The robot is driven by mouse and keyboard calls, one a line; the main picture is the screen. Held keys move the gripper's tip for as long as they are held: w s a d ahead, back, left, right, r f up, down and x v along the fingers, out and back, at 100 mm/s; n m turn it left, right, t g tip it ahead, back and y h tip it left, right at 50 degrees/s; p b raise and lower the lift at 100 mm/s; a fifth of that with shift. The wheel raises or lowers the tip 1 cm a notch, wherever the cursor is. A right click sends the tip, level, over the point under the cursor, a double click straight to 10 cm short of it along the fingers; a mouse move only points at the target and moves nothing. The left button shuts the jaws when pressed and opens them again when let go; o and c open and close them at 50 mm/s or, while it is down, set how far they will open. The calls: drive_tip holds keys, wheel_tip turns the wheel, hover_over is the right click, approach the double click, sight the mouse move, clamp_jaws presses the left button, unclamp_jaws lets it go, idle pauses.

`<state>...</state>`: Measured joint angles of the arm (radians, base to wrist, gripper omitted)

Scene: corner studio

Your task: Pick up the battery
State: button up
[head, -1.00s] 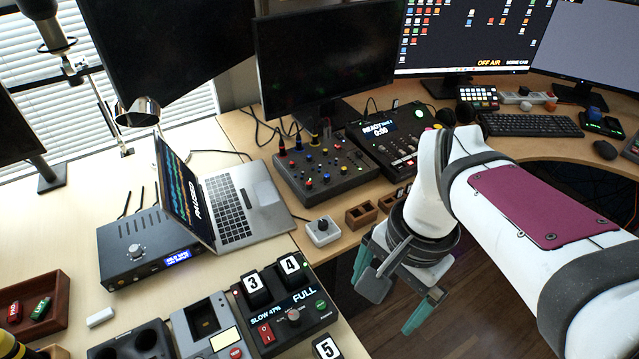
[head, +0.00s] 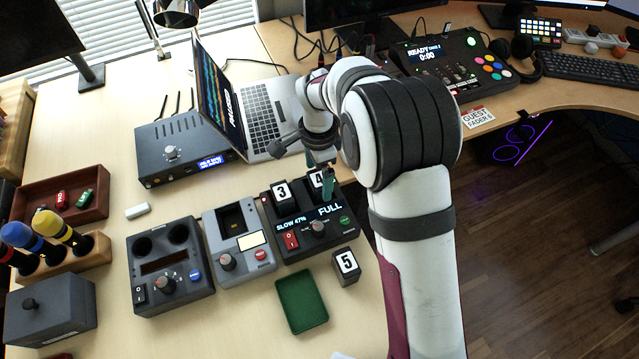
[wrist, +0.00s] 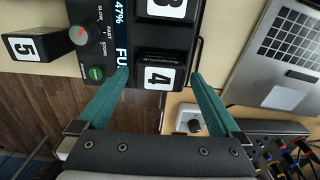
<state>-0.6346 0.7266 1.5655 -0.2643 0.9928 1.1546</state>
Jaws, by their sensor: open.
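Dark battery blocks 3 (head: 283,197) and 4 (head: 317,180) sit in the charger (head: 297,241), whose display reads "SLOW 47%" and "FULL". Battery 5 (head: 346,266) stands on the table beside the charger's front right corner. My gripper (wrist: 160,76) is open and empty, with teal fingers. In the wrist view its fingertips lie to either side of battery 4 (wrist: 160,72); I cannot tell whether they touch it. Battery 5 (wrist: 33,46) is at the left there, outside the fingers. In the head view my arm partly hides battery 4.
A green tray (head: 301,302) lies in front of the charger. A grey device (head: 238,242) stands left of it. The laptop (head: 262,112) and a small white knob box (wrist: 189,120) are nearby. The table edge is close on the right.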

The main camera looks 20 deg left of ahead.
wheel_tip(320, 180, down, 2)
drive_tip(key=shift+f, duration=0.25)
clamp_jaws()
idle(0.3)
